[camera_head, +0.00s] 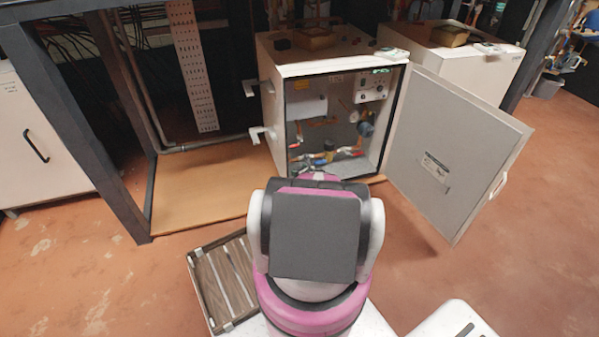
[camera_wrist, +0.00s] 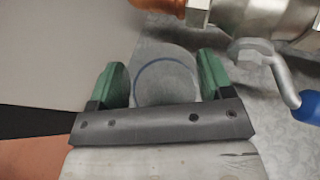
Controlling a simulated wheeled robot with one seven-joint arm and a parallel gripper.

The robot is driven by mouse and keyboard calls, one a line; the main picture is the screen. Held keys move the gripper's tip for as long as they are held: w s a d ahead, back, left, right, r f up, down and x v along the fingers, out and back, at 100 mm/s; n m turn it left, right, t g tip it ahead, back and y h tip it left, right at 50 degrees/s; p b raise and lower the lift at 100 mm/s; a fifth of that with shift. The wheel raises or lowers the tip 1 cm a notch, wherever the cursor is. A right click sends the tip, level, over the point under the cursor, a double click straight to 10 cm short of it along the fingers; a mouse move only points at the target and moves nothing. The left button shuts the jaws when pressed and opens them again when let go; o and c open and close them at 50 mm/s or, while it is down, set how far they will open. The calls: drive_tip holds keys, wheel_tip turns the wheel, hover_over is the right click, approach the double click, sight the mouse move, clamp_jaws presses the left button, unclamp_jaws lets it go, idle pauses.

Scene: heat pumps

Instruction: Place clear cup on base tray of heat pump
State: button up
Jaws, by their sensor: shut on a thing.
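In the wrist view, a clear cup (camera_wrist: 165,82) with a blue rim line sits between the green fingertips of my gripper (camera_wrist: 163,84). My gripper is shut on it. The grey metal base tray (camera_wrist: 225,118) of the heat pump lies behind the cup in that view; I cannot tell whether the cup touches it. In the head view, the heat pump (camera_head: 325,115) is an open white cabinet with pipes and valves inside, and its tray (camera_head: 362,165) shows at the bottom right. My arm hides my gripper and the cup there.
The cabinet door (camera_head: 455,150) stands open to the right. Copper pipework (camera_wrist: 160,4) and a blue-handled valve (camera_wrist: 308,106) are close to my gripper's right and far side. A slatted crate (camera_head: 224,283) is at the lower left. A second white cabinet (camera_head: 463,67) stands behind the door.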

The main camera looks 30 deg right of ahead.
drive_tip(key=shift+f, duration=0.1)
drive_tip(key=o, duration=0.6)
drive_tip(key=shift+s+r, duration=0.15)
drive_tip(key=shift+r, duration=0.05)
drive_tip(key=v, duration=1.1)
drive_tip(key=shift+s+r, duration=0.15)
drive_tip(key=shift+s, duration=0.15)
